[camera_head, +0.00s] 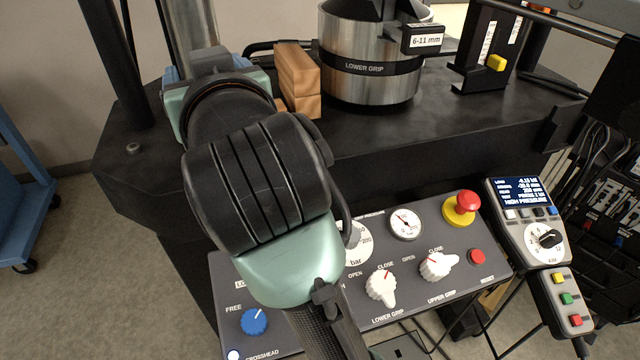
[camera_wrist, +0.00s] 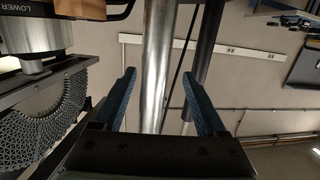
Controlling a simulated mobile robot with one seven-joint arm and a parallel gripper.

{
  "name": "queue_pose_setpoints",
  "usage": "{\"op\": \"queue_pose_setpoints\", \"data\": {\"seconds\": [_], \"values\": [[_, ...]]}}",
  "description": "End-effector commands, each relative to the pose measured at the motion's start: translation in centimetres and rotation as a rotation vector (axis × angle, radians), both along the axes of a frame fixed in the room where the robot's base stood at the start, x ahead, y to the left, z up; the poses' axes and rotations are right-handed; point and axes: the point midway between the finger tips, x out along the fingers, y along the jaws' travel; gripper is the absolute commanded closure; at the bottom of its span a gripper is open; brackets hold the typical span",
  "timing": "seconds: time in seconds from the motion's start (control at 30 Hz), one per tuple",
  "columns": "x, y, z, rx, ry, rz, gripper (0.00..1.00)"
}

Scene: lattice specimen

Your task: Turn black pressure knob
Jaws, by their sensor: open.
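A grey control panel (camera_head: 400,310) stands low in front of the machine in the head view. My arm covers its left middle part, including part of a bar gauge (camera_head: 357,245), so a black knob there may be hidden. A black knob (camera_head: 548,238) with a white dial shows on the pendant (camera_head: 528,220) at the right; I cannot tell whether it sets pressure. My gripper (camera_wrist: 158,72) is open in the wrist view, with two blue fingers apart and nothing between them. It points toward a steel column (camera_wrist: 157,45), away from the panel.
The panel also carries a blue knob (camera_head: 254,321), white lower (camera_head: 381,286) and upper grip knobs (camera_head: 438,265), a red emergency button (camera_head: 461,205) and a red reset button (camera_head: 477,257). The steel lower grip (camera_head: 370,60) and wooden blocks (camera_head: 297,78) stand on the black machine bed (camera_head: 450,125).

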Motion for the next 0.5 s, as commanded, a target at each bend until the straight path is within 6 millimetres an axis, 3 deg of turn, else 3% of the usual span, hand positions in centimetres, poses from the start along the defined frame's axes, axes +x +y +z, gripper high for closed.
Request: {"op": "queue_pose_setpoints", "data": {"seconds": [0.03,0.23,0.4,0.5], "values": [[0.5,0.1,0.2,-0.045,0.106,0.009,0.26],[-0.7,-1.4,-6.2,-0.220,0.550,0.024,0.26],[-4.7,-5.8,-10.6,-0.370,0.932,-0.018,0.26],[-7.4,-8.6,-12.2,-0.441,1.117,-0.050,0.26]]}}
